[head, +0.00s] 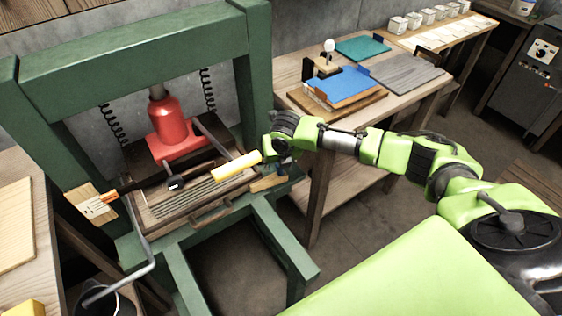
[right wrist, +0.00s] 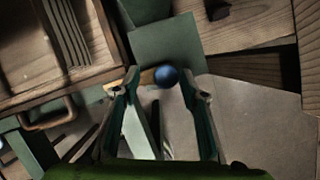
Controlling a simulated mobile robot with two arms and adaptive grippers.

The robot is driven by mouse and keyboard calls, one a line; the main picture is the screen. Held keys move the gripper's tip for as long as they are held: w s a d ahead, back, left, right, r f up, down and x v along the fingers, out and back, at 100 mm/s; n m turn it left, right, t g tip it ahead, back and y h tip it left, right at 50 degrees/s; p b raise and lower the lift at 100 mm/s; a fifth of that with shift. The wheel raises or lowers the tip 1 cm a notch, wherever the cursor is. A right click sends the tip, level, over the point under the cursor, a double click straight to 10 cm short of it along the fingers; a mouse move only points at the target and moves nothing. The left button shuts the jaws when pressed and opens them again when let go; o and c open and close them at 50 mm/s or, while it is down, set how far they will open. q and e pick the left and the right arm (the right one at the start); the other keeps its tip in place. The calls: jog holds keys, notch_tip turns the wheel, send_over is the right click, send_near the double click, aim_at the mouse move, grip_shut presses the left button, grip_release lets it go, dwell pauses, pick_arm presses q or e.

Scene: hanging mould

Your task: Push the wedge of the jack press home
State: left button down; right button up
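The green jack press (head: 135,55) stands at left with a red jack (head: 168,122) above a wooden mould box (head: 190,203). A light wooden piece (head: 268,183), which looks like the wedge, sticks out at the press's right side. My right gripper (head: 284,160) is beside the press, above this piece. In the right wrist view the gripper (right wrist: 163,92) is open, with the ball seen between its fingertips; contact cannot be told. My left gripper is not in view.
A yellow cylinder (head: 237,165) lies over the box, close to my right gripper. A brush (head: 91,204) is at the press's left. A workbench (head: 415,92) with blue (head: 345,84) and grey boards stands behind my right arm.

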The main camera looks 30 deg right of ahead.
jog(key=shift+d, duration=0.1)
jog(key=shift+s+r, duration=0.1)
jog(key=shift+r, duration=0.4)
jog(key=v, duration=1.1)
jog(key=shift+s+f, duration=0.15)
jog(key=shift+s, duration=0.05)
